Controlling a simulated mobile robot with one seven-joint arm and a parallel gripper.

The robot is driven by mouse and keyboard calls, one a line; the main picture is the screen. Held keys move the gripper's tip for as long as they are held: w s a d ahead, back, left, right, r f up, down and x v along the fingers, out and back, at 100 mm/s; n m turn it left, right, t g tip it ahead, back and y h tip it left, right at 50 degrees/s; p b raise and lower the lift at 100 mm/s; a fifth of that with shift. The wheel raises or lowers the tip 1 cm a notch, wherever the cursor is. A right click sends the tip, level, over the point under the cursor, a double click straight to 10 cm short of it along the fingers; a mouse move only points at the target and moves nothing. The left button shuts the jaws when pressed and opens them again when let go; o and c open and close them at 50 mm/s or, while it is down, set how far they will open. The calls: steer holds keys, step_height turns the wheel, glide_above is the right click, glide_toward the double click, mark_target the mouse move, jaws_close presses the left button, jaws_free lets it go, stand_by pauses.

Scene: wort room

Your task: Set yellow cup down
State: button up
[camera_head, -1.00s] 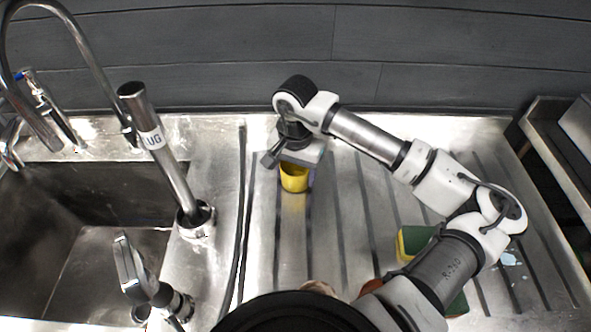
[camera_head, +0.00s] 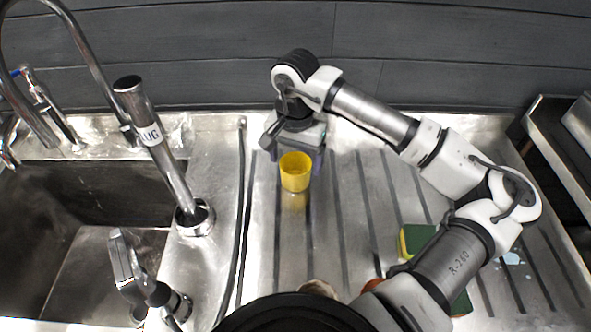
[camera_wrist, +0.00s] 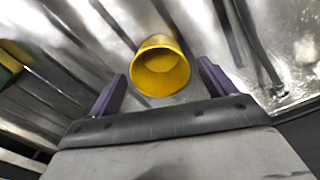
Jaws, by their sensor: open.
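The yellow cup (camera_head: 295,172) stands upright on the ribbed steel drainboard (camera_head: 340,215), right of the sink. It also shows in the wrist view (camera_wrist: 160,68), with its open mouth toward the camera. The gripper holds nothing.
The sink (camera_head: 95,205) with a faucet and a labelled steel pipe (camera_head: 158,143) lies to the left. A yellow-green sponge (camera_head: 415,240) lies on the drainboard under my arm. A pale round item (camera_head: 318,288) and an orange item (camera_head: 372,285) are partly hidden at the front. The drainboard's middle is clear.

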step_height(320, 180, up, 8)
steer(key=b, duration=0.1)
stand_by(0.5)
